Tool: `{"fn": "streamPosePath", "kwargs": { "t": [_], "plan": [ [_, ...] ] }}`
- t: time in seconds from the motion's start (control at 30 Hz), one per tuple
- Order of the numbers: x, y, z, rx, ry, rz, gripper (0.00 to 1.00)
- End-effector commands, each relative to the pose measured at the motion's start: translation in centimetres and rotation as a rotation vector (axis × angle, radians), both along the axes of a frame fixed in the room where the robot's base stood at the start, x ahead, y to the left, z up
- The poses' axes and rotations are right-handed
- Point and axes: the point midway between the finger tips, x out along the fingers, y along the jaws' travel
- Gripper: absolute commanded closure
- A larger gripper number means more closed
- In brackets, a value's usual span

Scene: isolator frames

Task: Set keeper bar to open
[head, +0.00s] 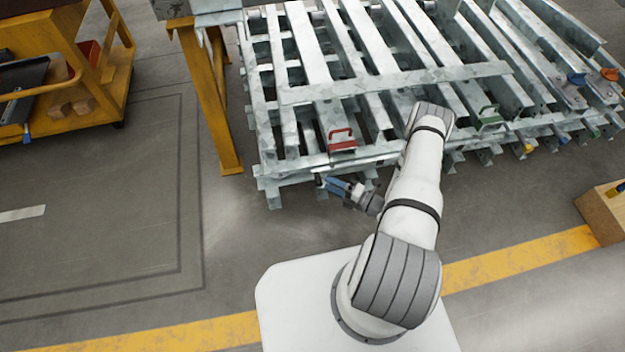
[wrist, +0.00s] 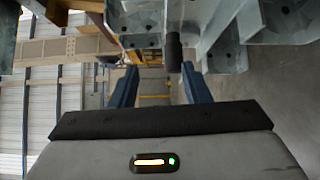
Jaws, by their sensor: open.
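A long flat galvanised bar (head: 395,82) lies across the stacked isolator frames in the head view. I cannot tell for sure whether it is the keeper bar. My gripper (head: 338,186) is at the near edge of the stack, low and left of my arm, below the red handle (head: 342,140). In the wrist view my gripper (wrist: 160,88) shows two blue fingers spread apart with nothing held between them. A dark cylindrical grip (wrist: 173,52) hangs from metal parts beyond the fingers, nearer the right one. I cannot tell whether it touches a finger.
Galvanised frames (head: 318,60) fill the top centre and right. Grey floor (head: 110,220) is clear at left. A wooden box (head: 603,212) is at right.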

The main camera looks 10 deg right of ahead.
Motion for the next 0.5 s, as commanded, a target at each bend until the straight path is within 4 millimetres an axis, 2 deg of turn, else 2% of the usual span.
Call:
{"fn": "streamPosePath", "kwargs": {
  "t": [0.03, 0.2, 0.5],
  "plan": [
    [-0.3, -0.1, -1.0, 0.014, 0.013, -0.018, 0.57],
    [-0.3, 0.1, -1.9, 0.032, 0.032, -0.041, 0.57],
    [2.5, 3.0, -2.0, 0.031, 0.030, -0.036, 0.57]
  ]
}}
